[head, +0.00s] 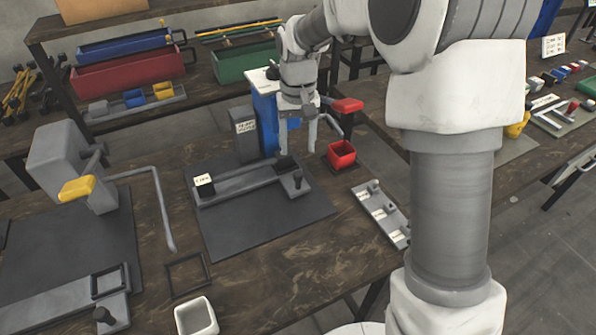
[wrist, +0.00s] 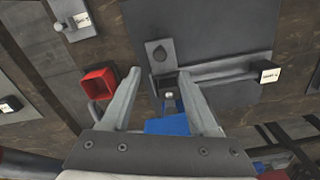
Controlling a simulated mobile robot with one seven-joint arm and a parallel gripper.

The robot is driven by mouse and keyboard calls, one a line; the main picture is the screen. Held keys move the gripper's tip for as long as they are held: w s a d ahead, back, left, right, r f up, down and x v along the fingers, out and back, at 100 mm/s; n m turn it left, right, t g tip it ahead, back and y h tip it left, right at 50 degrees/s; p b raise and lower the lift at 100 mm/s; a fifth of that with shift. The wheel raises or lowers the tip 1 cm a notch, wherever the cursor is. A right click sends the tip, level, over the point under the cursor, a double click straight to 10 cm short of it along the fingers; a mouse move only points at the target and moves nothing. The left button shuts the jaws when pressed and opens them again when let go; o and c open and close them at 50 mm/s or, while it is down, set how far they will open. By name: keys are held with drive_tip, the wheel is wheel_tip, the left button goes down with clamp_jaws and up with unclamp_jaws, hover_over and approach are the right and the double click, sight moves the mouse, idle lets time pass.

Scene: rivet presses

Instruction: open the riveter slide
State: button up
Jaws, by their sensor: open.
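The blue riveter (head: 264,118) stands behind a dark mat, partly hidden by my arm. Its grey slide (head: 240,184) lies on the mat, with a white-labelled block (head: 204,183) at the left end and a plate with a dark upright knob (head: 297,179) at the right end. My gripper (head: 298,148) points down over the right part of the slide, fingers apart and empty. In the wrist view the blue riveter (wrist: 168,126) shows between the fingers (wrist: 159,73), and the knob plate (wrist: 160,54) lies just beyond the fingertips. Contact with the slide cannot be told.
A small red bin (head: 341,154) stands close to the right of my gripper, by a red-handled lever (head: 347,106). A grey press (head: 72,165) with a yellow handle stands at the left. A white cup (head: 196,317) is at the front. A grey labelled tray (head: 381,212) lies right.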

sight(298, 173)
wheel_tip(298, 173, down, 9)
drive_tip(key=shift+r+b, duration=0.2)
drive_tip(key=shift+b, duration=0.4)
clamp_jaws()
idle(1.1)
